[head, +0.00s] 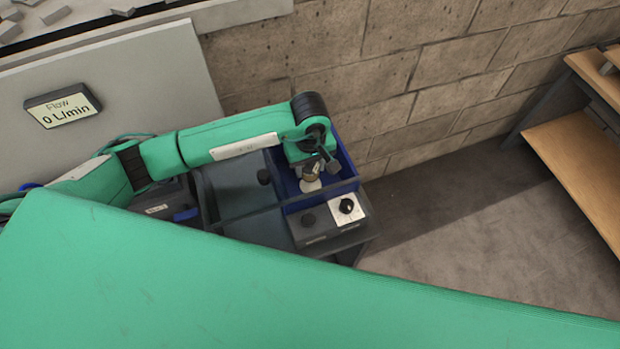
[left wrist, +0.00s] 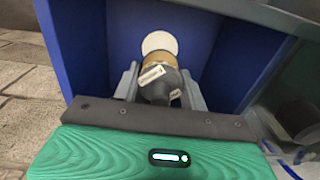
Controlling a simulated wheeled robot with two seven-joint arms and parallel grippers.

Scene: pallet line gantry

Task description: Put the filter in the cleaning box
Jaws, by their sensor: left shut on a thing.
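My left gripper (head: 311,172) points down into a blue-walled box (head: 347,166), which looks like the cleaning box. It is shut on the filter (head: 311,185), a small piece with a pale round end. In the left wrist view the filter (left wrist: 158,62) shows a white disc end, a brass-coloured band and a dark grey body with small labels, between the two grey fingers. The blue box walls (left wrist: 78,45) surround it there. I cannot tell whether the filter touches the box floor. My right gripper is not in view.
A dark grey open compartment (head: 228,187) adjoins the blue box on the left. A control box with black knobs and a white plate (head: 347,209) stands in front. A flow display (head: 62,106) reads 0 L/min. A block wall (head: 440,70) is behind; wooden shelves (head: 575,165) stand right.

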